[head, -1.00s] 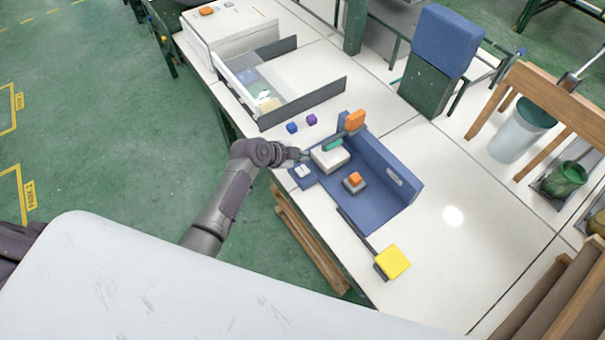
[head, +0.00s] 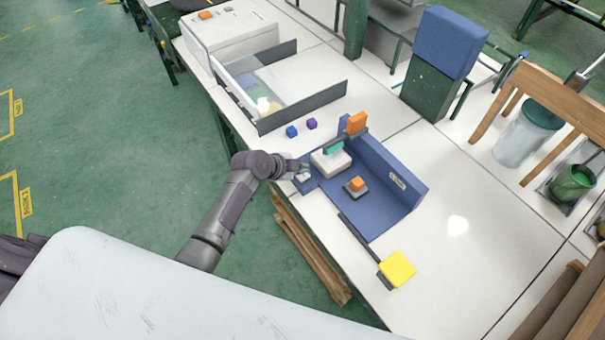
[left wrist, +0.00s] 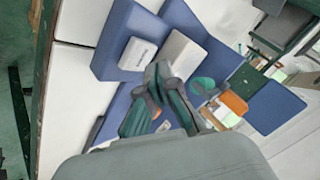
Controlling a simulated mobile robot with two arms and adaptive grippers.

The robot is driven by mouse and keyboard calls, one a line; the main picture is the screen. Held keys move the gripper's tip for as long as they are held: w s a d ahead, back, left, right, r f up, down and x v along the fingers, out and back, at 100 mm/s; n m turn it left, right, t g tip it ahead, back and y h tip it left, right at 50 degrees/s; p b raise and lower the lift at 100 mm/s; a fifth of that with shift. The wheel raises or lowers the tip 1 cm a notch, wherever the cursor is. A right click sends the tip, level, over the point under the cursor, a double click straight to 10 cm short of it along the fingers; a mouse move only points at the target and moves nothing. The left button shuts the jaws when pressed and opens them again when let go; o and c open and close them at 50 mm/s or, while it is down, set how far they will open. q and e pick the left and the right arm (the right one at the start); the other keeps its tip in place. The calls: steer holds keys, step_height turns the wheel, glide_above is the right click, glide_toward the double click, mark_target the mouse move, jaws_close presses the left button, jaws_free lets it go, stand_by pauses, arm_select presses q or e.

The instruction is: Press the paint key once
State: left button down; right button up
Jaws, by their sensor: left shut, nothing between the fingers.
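The paint key (head: 303,177) is a small white block on a blue base at the left end of the blue painting station (head: 385,213). In the left wrist view the white key (left wrist: 138,53) shows dark lettering and is uncovered. My left gripper (head: 303,167) is shut and empty, its tips just beside and above the key in the head view. In the left wrist view my left gripper (left wrist: 160,72) shows close to the key; whether it touches cannot be told. An orange cube (head: 357,184) sits on a dark pad in the station. My right gripper is not in view.
A white block (head: 330,163) with a teal part (head: 333,148) and an orange block (head: 357,122) stand close to the gripper. Blue (head: 291,131) and purple (head: 312,124) cubes lie behind. A yellow pad (head: 397,268) is at the front edge.

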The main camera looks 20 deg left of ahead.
mark_target(301, 176)
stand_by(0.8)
arm_select(q)
steer(key=shift+f+b, duration=0.45)
steer(key=shift+f+b, duration=0.55)
stand_by(0.5)
stand_by(0.4)
steer(key=shift+r+p, duration=0.8)
steer(key=shift+r, duration=0.2)
step_height(301, 176, up, 5)
steer(key=p, duration=0.4)
